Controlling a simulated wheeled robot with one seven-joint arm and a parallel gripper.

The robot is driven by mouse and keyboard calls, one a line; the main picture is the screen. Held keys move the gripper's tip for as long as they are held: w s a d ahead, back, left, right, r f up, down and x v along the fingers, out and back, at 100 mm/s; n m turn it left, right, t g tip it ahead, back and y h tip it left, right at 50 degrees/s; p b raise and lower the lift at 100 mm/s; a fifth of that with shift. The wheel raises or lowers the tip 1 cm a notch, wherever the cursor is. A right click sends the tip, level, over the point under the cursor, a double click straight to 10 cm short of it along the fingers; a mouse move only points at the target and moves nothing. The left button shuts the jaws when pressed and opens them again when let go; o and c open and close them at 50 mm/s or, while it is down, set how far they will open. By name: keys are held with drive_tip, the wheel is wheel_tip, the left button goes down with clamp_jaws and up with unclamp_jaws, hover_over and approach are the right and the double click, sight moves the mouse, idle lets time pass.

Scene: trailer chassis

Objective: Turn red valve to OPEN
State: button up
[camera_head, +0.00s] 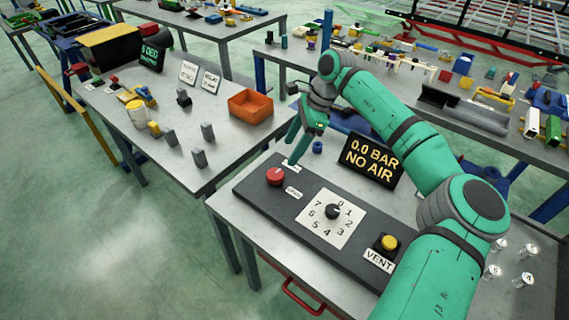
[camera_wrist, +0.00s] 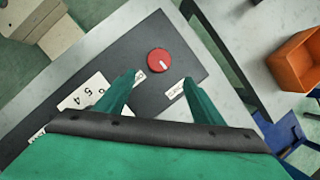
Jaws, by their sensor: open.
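The red valve (camera_head: 275,176) is a round red knob at the left end of a dark panel (camera_head: 352,262). It also shows in the wrist view (camera_wrist: 159,61), with a short white mark on its top. An OPEN label (camera_head: 293,192) is at its lower right, and another small label (camera_head: 291,166) is at its upper right, too small to read. My gripper (camera_head: 291,152) is above and behind the knob in the head view. In the wrist view my gripper (camera_wrist: 160,80) is open and empty, its fingers apart and the knob just beyond their tips, not between them.
The panel also has a numbered dial (camera_head: 333,211) and a yellow VENT button (camera_head: 387,243). A display (camera_head: 371,160) reading "0.0 BAR NO AIR" stands behind it, near my arm. An orange bin (camera_head: 250,106) sits on the left table. Clear glass-like pieces (camera_head: 492,271) stand at right.

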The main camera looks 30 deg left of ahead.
sight(276, 174)
drive_tip(key=x, duration=0.9)
drive_tip(key=shift+s+a, duration=0.2)
drive_tip(key=shift+s, duration=0.25)
drive_tip(key=shift+s+a+f, duration=0.1)
drive_tip(key=shift+a+f, duration=0.1)
drive_tip(key=shift+f, duration=0.5)
drive_tip(key=c, duration=1.1)
